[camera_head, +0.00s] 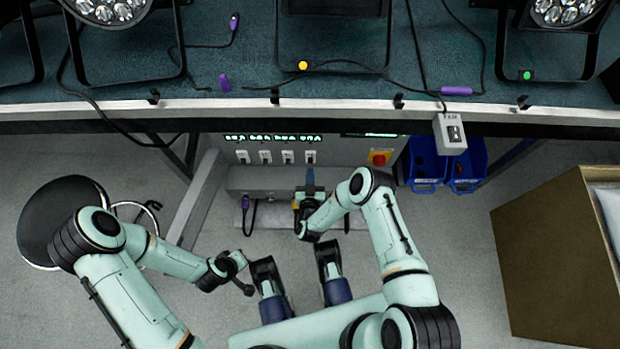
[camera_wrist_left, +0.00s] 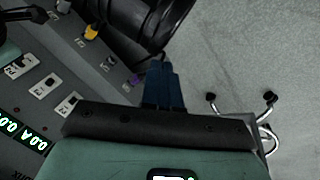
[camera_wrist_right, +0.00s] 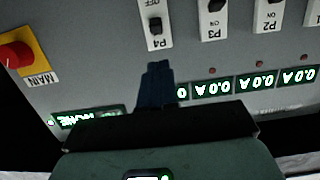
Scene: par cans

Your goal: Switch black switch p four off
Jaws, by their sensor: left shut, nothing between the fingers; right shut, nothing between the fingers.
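The P4 switch (camera_wrist_right: 155,24) is a black toggle on a white plate, near the top of the right wrist view, where its labels look upside down. An "OFF" label sits at the plate's upper edge there. In the head view it is the rightmost (camera_head: 311,157) of the row of switches on the grey panel. My right gripper (camera_wrist_right: 158,68) is shut and empty, its blue tips just below the P4 plate in that view. A gap or contact cannot be told. My left gripper (camera_wrist_left: 160,68) is shut and empty, off to the side of the panel.
Switches P3 (camera_wrist_right: 213,14) and P2 (camera_wrist_right: 269,14) sit beside P4. A red MAIN knob (camera_wrist_right: 14,54) on yellow is on P4's other side. Lit displays (camera_wrist_right: 212,88) line the panel. The table edge (camera_head: 330,108) overhangs it. A brown box (camera_head: 555,255) stands right.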

